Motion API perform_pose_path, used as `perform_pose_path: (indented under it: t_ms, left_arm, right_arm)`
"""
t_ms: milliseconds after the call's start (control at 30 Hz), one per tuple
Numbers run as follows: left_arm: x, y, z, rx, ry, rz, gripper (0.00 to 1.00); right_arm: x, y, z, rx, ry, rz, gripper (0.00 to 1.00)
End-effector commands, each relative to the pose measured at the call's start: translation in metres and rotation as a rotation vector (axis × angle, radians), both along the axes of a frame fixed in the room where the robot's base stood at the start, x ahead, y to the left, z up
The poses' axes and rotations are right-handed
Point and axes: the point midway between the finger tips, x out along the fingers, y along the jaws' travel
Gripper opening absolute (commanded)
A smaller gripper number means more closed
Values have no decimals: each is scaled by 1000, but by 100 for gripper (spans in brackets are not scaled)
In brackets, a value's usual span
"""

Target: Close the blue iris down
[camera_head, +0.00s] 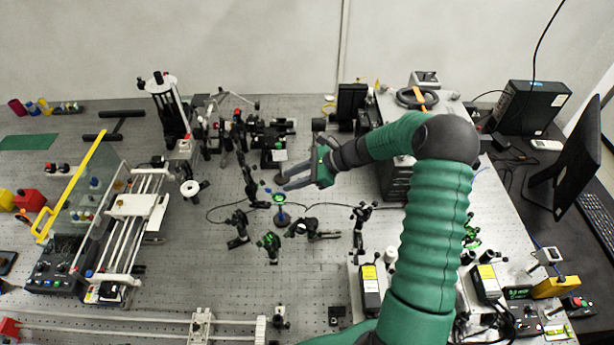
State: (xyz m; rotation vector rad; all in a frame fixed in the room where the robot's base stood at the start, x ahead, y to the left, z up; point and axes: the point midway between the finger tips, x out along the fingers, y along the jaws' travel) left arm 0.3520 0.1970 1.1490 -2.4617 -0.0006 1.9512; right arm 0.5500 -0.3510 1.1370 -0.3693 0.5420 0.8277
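The blue iris (280,216) stands upright on the bench in the middle of the view, with a blue post and a green-lit ring at its top. A small blue part shows just up and left of the ring; whether it is the iris lever is too small to tell. My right gripper (281,183) reaches in from the right, its fingertips just above the ring in the picture. A gap shows between its two fingers and nothing is seen between them, so it looks open. Contact with the iris cannot be made out. My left gripper is not in view.
Small black optic mounts (237,222) stand close around the iris, with a green-lit one (268,243) just in front. A dense group of optics lies behind. A rail stage (133,206) stands left, and a monitor (570,165) right. Bare perforated bench (215,275) lies at front left.

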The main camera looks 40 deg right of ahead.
Motion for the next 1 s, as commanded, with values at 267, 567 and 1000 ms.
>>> perform_pose_path:
  t_ms: [267, 567, 1000]
  left_arm:
    - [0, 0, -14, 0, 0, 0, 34]
    - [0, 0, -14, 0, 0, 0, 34]
    - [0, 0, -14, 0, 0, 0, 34]
  right_arm:
    - [-30, -34, 30, 0, 1, 1, 34]
    - [-34, -37, 36, 2, 2, 0, 34]
    - [-59, 32, 13, -273, 30, 310, 34]
